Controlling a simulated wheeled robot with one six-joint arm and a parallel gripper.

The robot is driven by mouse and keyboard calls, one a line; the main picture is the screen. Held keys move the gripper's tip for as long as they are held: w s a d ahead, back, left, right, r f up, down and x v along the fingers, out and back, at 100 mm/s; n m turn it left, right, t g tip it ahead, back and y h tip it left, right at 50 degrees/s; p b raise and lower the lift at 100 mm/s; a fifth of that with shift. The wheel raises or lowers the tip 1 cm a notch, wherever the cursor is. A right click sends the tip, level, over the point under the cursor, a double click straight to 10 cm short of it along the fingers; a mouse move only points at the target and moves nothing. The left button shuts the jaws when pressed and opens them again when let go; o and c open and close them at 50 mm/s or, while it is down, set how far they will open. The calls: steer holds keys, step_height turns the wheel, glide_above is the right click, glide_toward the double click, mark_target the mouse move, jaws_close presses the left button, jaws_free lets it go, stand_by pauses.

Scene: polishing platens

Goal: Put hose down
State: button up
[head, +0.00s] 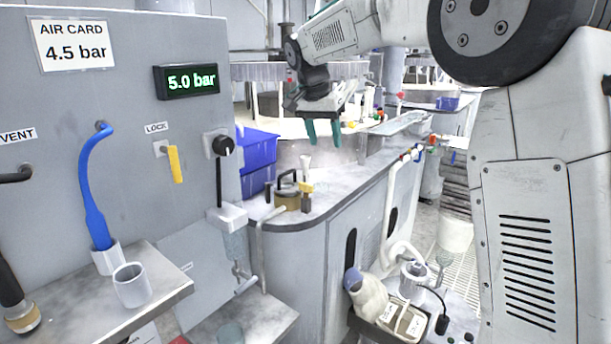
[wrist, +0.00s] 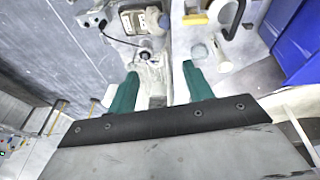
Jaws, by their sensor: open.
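The blue hose (head: 91,185) hangs from a fitting on the grey panel at the left in the head view. It curves down, and its lower end sits in a white cup-like holder (head: 107,258) at the shelf edge. My gripper (head: 324,132) is well to the right of the hose, raised above the grey counter. Its two teal fingers point down, apart, with nothing between them. In the wrist view the fingers (wrist: 160,85) are also spread and empty. The hose is not recognisable in the wrist view.
A grey cup (head: 131,285) stands on the shelf (head: 165,292) beside the holder.

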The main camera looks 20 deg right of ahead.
mark_target(303, 159)
steer(key=w+f+m, duration=0.1)
steer(key=w+f, duration=0.1)
steer(key=w, duration=0.3)
steer(key=w+a+f+m, duration=0.1)
steer(key=w+f, duration=0.2)
steer(key=w, duration=0.2)
steer(key=w+a+f+m+h, duration=0.1)
steer(key=w+f+m, duration=0.1)
steer(key=w, duration=0.3)
steer(key=shift+a+f, duration=0.25)
steer(key=shift+f, duration=0.1)
steer(key=x, duration=0.7)
steer(key=shift+w+d+f, duration=0.2)
steer(key=shift+w+f, duration=0.1)
steer(key=shift+w, duration=0.15)
steer(key=c, duration=1.1)
step_height(303, 159, up, 10)
steer(key=shift+r, duration=0.1)
